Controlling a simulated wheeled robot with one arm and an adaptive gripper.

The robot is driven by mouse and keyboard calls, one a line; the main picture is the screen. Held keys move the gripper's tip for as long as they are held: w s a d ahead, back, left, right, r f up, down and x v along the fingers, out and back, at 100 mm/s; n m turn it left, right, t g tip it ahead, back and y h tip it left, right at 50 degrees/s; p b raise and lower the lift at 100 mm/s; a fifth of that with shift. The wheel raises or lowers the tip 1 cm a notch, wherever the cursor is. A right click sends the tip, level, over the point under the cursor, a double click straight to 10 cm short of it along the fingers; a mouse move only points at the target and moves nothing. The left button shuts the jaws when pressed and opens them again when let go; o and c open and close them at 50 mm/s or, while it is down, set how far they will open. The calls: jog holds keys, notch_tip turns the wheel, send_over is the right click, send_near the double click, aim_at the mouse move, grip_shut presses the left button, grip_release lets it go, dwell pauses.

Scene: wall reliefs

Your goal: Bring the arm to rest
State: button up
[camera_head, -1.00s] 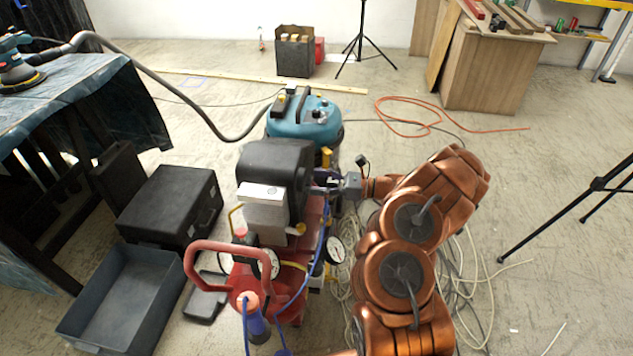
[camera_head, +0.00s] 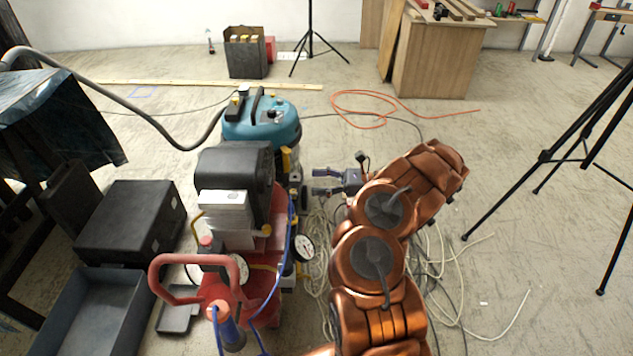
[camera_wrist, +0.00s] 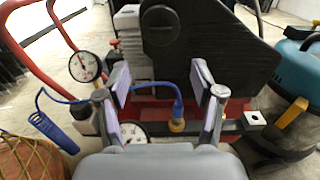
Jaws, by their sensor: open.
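My gripper (camera_head: 322,181) is at the end of my copper-coloured arm, which is folded at the right of the middle in the head view. It points left toward the red compressor (camera_head: 270,225) with its black cover, with a gap between them in the head view. In the wrist view my gripper (camera_wrist: 163,95) is open, its two padded fingers apart with nothing held between them. Behind the fingers show the compressor's black cover (camera_wrist: 215,40), a blue hose (camera_wrist: 178,105) and a pressure gauge (camera_wrist: 84,66).
A teal vacuum (camera_head: 262,122) stands behind the compressor. A black case (camera_head: 130,222) and an open grey bin (camera_head: 85,310) lie at left. Loose pale cables (camera_head: 440,270) lie under my arm. A black tripod (camera_head: 545,155) stands at right. Floor between arm and tripod is mostly clear.

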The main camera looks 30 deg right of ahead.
dwell(0.3)
jog(key=s+a+r+n+g, duration=0.1)
jog(key=a+r+n+g, duration=0.25)
jog(key=a, duration=0.35)
jog(key=s+a+r+n+g+y, duration=0.1)
jog(key=a+r+n+g, duration=0.2)
jog(key=a+r, duration=0.3)
jog(key=a+r+n+g, duration=0.3)
jog(key=a+n, duration=0.1)
jog(key=a, duration=0.4)
jog(key=s+a+r+n+g+h, duration=0.2)
jog(key=s+a+n+g+h, duration=0.15)
jog(key=s+a, duration=0.35)
jog(key=s+a+r+n+g+h, duration=0.1)
jog(key=s+a+n+g+h, duration=0.25)
jog(key=s, duration=0.55)
jog(key=s+d+f+n+t+h, duration=0.15)
jog(key=s+d+n+h, duration=0.3)
jog(key=s, duration=0.45)
jog(key=s+d+f+n+t+h, duration=0.1)
jog(key=s+d+n+t+h, duration=0.15)
jog(key=s+d+h, duration=0.4)
notch_tip(320, 180, up, 26)
jog(key=s+a+y+p, duration=0.2)
jog(key=p, duration=2.3)
jog(key=shift+s+r+t, duration=0.2)
jog(key=shift+r+t, duration=0.05)
jog(key=shift+t, duration=0.1)
